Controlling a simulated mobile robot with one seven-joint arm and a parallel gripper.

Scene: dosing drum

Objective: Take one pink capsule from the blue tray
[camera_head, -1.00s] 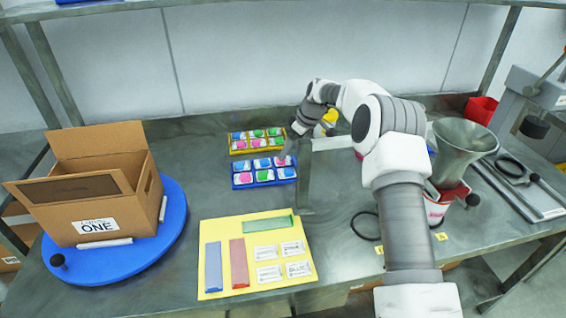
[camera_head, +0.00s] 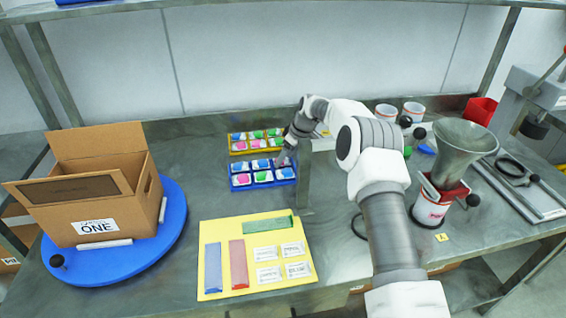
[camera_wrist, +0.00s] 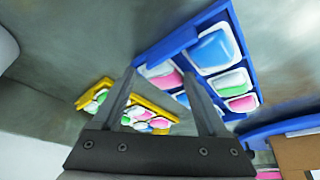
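The blue tray (camera_head: 262,184) lies mid-table, with white-based capsules in its compartments. A pink capsule (camera_head: 241,180) sits in its near left compartment. My gripper (camera_head: 283,160) is over the tray's far right corner and hides that compartment in the head view. In the wrist view the two fingers of my gripper (camera_wrist: 160,74) are apart, with nothing visibly held. A pink capsule (camera_wrist: 170,79) shows between the fingers in a compartment of the blue tray (camera_wrist: 152,53). Whether the fingertips touch it I cannot tell.
A yellow tray (camera_head: 238,152) of capsules lies just behind the blue tray. A yellow mat (camera_head: 228,225) with strips and packets is in front. A metal post (camera_head: 304,185) stands close right of the gripper. A box (camera_head: 95,195) on a blue turntable is left.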

